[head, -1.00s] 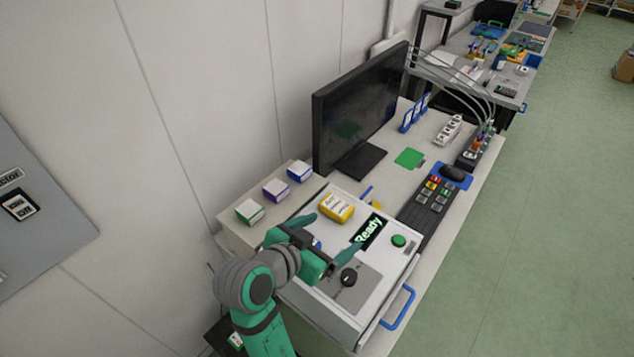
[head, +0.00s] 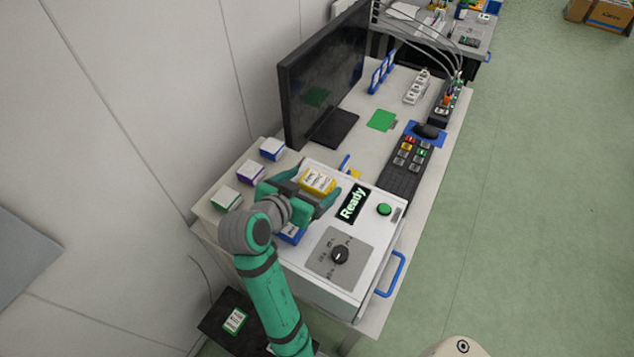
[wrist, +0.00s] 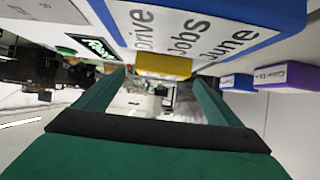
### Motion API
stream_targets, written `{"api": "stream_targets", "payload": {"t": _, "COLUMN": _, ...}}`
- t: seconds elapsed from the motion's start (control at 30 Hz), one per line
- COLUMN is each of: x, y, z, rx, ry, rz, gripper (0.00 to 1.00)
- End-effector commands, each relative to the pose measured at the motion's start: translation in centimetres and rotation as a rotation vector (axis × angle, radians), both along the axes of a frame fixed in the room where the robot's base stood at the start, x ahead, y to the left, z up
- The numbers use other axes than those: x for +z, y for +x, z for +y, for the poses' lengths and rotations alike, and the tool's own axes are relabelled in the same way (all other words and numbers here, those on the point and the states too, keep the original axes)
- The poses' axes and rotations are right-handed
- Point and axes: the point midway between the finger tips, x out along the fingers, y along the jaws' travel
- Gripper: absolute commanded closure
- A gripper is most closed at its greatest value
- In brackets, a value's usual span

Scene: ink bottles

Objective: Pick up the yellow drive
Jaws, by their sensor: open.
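The yellow drive (head: 317,181) has a white label and lies on top of the white machine, near its back left corner. My gripper (head: 316,184) is open, with one green finger on either side of the near part of the drive. In the wrist view the yellow drive (wrist: 163,66) shows ahead between the two finger ends. I cannot tell whether either finger touches it. A blue drive (head: 290,236) lies on the machine partly hidden under my arm. Its large label, reading "Drive Jobs June", fills the top of the wrist view (wrist: 190,25).
The machine (head: 300,272) has a "Ready" display (head: 352,203), a green button (head: 384,209) and a knob (head: 340,255). Blue, purple and green-edged boxes (head: 250,172) stand at its left. A monitor (head: 325,80) stands behind, and a keyboard (head: 405,170) lies to the right.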

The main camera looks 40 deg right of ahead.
Motion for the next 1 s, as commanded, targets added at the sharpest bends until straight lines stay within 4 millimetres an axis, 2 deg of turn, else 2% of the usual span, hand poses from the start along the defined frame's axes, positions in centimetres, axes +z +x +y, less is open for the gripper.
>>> {"api": "stream_targets", "payload": {"t": 0.1, "x": -1.2, "y": 0.7, "z": -1.2, "rx": 0.000, "ry": 0.001, "rz": 0.003, "gripper": 0.12}}
{"api": "stream_targets", "payload": {"t": 0.23, "x": -1.8, "y": 1.2, "z": -2.3, "rx": 0.003, "ry": 0.001, "rz": 0.001, "gripper": 0.12}}
{"api": "stream_targets", "payload": {"t": 0.53, "x": -2.1, "y": 1.5, "z": -2.6, "rx": 0.004, "ry": 0.001, "rz": 0.000, "gripper": 0.12}}
{"api": "stream_targets", "payload": {"t": 0.57, "x": -2.1, "y": 1.5, "z": -2.7, "rx": 0.004, "ry": 0.001, "rz": 0.000, "gripper": 0.14}}
{"api": "stream_targets", "payload": {"t": 0.7, "x": -2.1, "y": 1.4, "z": -2.8, "rx": 0.002, "ry": 0.001, "rz": 0.000, "gripper": 0.48}}
{"api": "stream_targets", "payload": {"t": 0.77, "x": -2.1, "y": 1.4, "z": -2.8, "rx": 0.001, "ry": 0.001, "rz": 0.001, "gripper": 0.60}}
{"api": "stream_targets", "payload": {"t": 1.0, "x": -2.0, "y": 1.4, "z": -2.8, "rx": 0.001, "ry": 0.000, "rz": 0.000, "gripper": 0.60}}
